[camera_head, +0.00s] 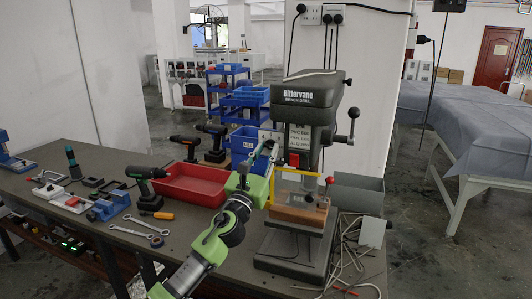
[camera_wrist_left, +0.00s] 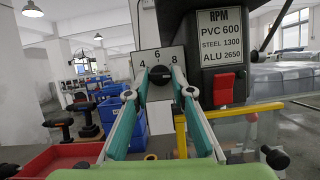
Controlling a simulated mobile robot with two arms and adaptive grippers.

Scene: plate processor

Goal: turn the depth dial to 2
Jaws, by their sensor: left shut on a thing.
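The depth dial (camera_wrist_left: 160,75) is a dark knob on a pale plate (camera_wrist_left: 158,54) marked 4, 6 and 8 in the left wrist view; its lower marks are hidden. The plate sits on the left side of the drill head, and its edge shows in the head view (camera_head: 271,134). My left gripper (camera_wrist_left: 160,82) has its fingertips on both sides of the knob and is shut on it. In the head view the left gripper (camera_head: 264,152) reaches up to the drill's side. I cannot read the dial's setting. My right gripper is not in view.
The bench drill (camera_head: 311,98) stands on the dark bench, with a yellow guard frame (camera_head: 298,173) and a wooden block (camera_head: 299,210) below the head. A red button (camera_wrist_left: 223,88) is right of the dial. A red tray (camera_head: 189,184) and hand tools lie left.

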